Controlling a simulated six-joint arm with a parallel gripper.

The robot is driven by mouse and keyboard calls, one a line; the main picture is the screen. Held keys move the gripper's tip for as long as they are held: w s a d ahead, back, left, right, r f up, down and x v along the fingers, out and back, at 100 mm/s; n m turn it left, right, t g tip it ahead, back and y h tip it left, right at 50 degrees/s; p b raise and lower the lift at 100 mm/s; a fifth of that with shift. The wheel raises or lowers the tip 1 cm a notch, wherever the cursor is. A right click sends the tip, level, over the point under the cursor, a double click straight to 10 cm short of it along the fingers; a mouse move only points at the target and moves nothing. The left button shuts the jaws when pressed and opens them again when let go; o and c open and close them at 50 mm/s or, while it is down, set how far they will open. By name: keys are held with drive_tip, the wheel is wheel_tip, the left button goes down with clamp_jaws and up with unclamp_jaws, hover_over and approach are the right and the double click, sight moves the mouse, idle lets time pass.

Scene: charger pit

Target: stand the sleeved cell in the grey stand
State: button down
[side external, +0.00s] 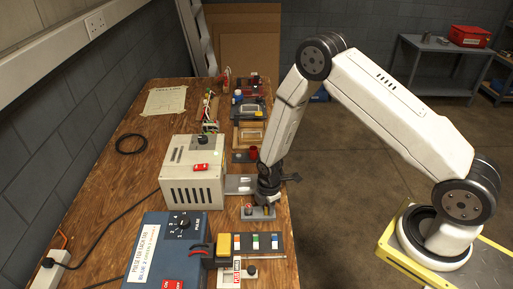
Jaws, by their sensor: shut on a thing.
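My gripper (267,199) points down at the right edge of the wooden bench, low over a small grey plate (258,213) with a red spot at its left end. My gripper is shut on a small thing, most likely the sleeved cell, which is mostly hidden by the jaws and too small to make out. I cannot tell whether it touches the plate. Another pale grey block (239,184) lies just left of my gripper. I cannot tell for sure which grey piece is the stand.
A beige vented box (193,182) stands left of my gripper, and a blue pulse box (165,250) in front. A dark tray with coloured blocks (258,244) lies nearer the camera. A red cup (253,153) and several fixtures line the bench behind. The bench's left part is mostly clear.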

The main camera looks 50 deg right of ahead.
drive_tip(key=shift+c, duration=1.8)
unclamp_jaws()
drive_tip(key=shift+r, duration=0.1)
drive_tip(key=shift+r, duration=3.35)
drive_tip(key=shift+r, duration=0.1)
